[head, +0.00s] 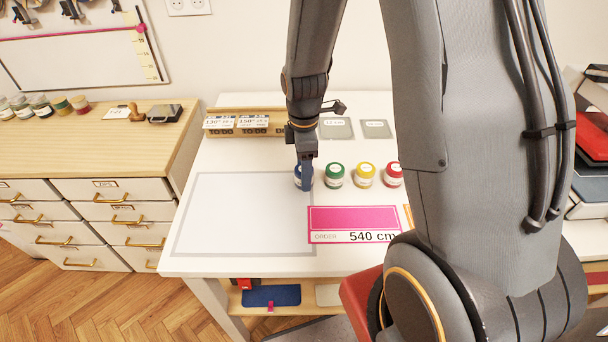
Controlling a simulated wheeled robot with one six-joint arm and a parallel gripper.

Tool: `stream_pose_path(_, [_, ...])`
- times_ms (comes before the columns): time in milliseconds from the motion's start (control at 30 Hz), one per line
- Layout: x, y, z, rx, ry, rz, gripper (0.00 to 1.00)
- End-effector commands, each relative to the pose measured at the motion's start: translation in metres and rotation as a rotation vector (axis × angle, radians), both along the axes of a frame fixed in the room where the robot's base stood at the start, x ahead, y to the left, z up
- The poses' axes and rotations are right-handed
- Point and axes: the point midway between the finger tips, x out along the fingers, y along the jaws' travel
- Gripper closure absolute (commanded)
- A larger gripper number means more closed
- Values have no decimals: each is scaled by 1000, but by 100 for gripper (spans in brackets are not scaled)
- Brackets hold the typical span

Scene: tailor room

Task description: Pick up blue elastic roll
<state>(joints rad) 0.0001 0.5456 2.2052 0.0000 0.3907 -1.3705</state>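The blue elastic roll (297,177) stands on the white table at the left end of a row of rolls. My gripper (306,180) points down at it and covers much of it in the head view. The fingers overlap the roll's right side in the picture. I cannot tell whether they touch it or how far apart they are.
A green roll (335,174), a yellow roll (365,174) and a red roll (392,175) stand just right. A pink order card (352,218) lies in front. A wooden rack (245,122) with number cards stands behind. The table's left part (235,215) is clear.

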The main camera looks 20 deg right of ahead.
Motion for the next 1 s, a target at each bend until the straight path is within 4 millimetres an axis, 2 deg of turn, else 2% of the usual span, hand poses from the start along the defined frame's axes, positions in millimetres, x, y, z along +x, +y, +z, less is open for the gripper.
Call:
stream_pose_path(133, [0, 0, 0, 0, 0, 0, 39])
stream_pose_path(167, [0, 0, 0, 0, 0, 0, 42])
stream_pose_path(400, [0, 0, 0, 0, 0, 0, 83])
stream_pose_path(767, [1, 0, 3, 0, -1, 0, 83])
stream_pose_path(1000, [1, 0, 23, 0, -4, 0, 83])
